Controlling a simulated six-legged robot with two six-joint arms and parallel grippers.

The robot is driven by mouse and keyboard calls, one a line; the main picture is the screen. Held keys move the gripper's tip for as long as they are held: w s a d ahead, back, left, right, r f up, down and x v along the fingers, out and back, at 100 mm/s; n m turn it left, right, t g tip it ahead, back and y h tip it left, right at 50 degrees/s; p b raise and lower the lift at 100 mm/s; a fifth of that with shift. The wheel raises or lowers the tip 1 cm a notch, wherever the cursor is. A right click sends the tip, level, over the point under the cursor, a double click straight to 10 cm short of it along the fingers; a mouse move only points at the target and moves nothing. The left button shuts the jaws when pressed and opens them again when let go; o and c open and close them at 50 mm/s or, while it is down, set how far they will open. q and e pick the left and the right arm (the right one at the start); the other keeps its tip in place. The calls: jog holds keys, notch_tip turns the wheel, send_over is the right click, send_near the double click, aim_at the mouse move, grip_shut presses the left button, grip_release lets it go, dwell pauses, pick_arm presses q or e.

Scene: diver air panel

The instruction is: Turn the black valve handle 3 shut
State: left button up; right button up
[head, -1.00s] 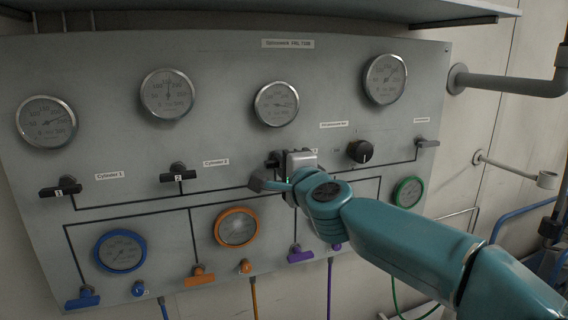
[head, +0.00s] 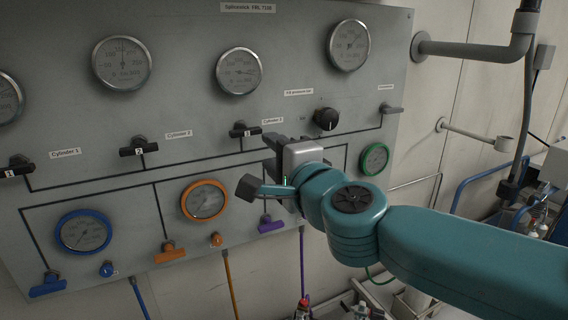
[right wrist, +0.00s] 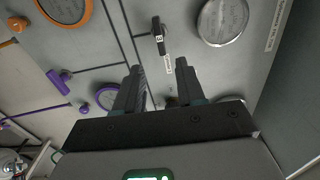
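The black valve handle 3 (head: 245,130) is on the grey panel in the head view, in line with handles 1 (head: 20,167) and 2 (head: 139,147). Its bar lies roughly level, crosswise to the pipe line below it. In the right wrist view the handle (right wrist: 159,38) shows beyond the fingertips, near the middle between them. My right gripper (head: 263,166) is below and right of the handle in the head view. Its fingers (right wrist: 160,72) are apart with nothing between them, and it does not touch the handle. My left gripper is not in view.
Round gauges (head: 239,70) sit above the handles. A black knob (head: 326,119) and a grey lever (head: 391,109) are to the right. Purple (head: 271,224) and orange (head: 168,253) handles are lower on the panel. A grey pipe (head: 470,48) juts out at upper right.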

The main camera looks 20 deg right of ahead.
jog(key=shift+s, duration=1.85)
